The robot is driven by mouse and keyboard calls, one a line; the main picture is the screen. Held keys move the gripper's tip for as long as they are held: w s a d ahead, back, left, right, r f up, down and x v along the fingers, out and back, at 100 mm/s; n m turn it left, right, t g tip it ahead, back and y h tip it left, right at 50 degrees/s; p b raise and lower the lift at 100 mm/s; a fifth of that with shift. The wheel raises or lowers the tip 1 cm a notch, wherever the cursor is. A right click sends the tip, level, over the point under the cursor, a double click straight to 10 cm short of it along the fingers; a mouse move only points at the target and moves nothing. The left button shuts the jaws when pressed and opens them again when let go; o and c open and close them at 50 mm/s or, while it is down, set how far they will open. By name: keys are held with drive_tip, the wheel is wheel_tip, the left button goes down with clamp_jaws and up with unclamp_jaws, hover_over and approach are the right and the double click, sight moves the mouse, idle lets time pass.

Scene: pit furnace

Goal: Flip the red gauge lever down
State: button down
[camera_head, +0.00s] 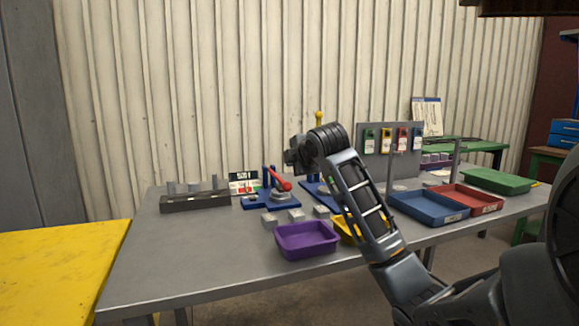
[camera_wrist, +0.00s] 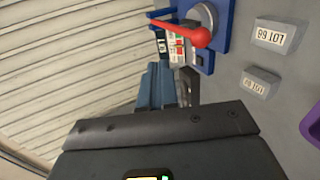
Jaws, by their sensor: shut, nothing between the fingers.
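The red gauge lever (camera_head: 277,179) is a red rod with a ball end. It sits on a gauge with a blue base (camera_head: 256,203), slanting from upper left to the ball at lower right. In the wrist view the lever (camera_wrist: 178,28) lies near the top, its ball pointing right, over a round grey part of the gauge. My gripper (camera_head: 292,158) is above and to the right of the lever in the head view, apart from it. In the wrist view its fingers (camera_wrist: 190,92) are shut and empty, below the ball; their tips are partly unclear.
Grey lot blocks (camera_head: 296,215) and a purple tray (camera_head: 306,240) stand in front of the gauge. A dark rack (camera_head: 195,202) is left of it. Blue (camera_head: 428,208) and red (camera_head: 466,197) trays are at right. The table's front left is clear.

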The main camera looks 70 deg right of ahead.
drive_tip(key=shift+v, duration=1.7)
drive_tip(key=shift+d+r, duration=0.1)
drive_tip(key=shift+r, duration=0.05)
